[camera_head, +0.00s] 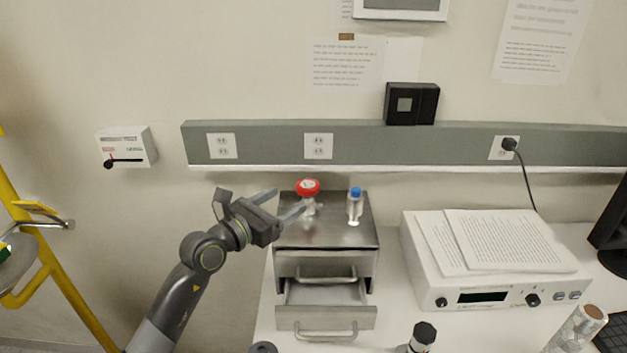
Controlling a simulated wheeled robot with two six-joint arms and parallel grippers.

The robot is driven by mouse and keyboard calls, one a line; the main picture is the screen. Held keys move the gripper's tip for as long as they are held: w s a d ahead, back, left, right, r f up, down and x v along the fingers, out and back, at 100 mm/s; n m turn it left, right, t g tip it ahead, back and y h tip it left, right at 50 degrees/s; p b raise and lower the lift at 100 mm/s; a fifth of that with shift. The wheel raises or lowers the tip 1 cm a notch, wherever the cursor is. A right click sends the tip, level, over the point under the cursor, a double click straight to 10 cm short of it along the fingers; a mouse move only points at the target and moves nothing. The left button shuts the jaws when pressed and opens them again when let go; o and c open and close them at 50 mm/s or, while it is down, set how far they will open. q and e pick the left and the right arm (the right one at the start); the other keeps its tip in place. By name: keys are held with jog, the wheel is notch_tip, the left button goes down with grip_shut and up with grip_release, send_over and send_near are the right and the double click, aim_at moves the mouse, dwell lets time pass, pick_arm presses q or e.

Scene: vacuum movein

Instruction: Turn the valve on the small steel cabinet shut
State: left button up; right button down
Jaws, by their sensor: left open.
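The small steel cabinet (345,236) stands on the white bench, with its lower drawer (325,316) pulled partly out. On its top at the back left is the valve, with a round red knob (308,186) on a pale body (310,206). My left gripper (286,201) is open just left of the valve. Its two grey fingers point right toward the knob, and nothing shows between them. The nearer fingertip overlaps the left side of the valve body in the view; I cannot tell whether it touches. My right gripper is not in view.
A small blue-capped vial (355,205) stands on the cabinet right of the valve. A white instrument (470,290) with papers on top sits to the right. A black-capped bottle (422,338) stands in front. A yellow frame (50,265) is at far left.

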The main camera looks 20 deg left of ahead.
aim_at(315, 182)
pick_arm(q)
jog(key=x, duration=0.5)
jog(key=shift+w+p, duration=0.1)
jog(key=shift+p, duration=0.3)
jog(key=x, duration=0.4)
jog(key=shift+w+d, duration=0.1)
jog(key=shift+w, duration=0.1)
jog(key=shift+w+d+f+p, duration=0.1)
jog(key=shift+w+d+p, duration=0.05)
jog(key=shift+w+p, duration=0.2)
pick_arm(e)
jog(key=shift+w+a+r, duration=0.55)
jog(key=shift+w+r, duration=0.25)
pick_arm(q)
jog(key=shift+c, duration=0.2)
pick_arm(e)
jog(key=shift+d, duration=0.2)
pick_arm(q)
jog(key=c, duration=0.9)
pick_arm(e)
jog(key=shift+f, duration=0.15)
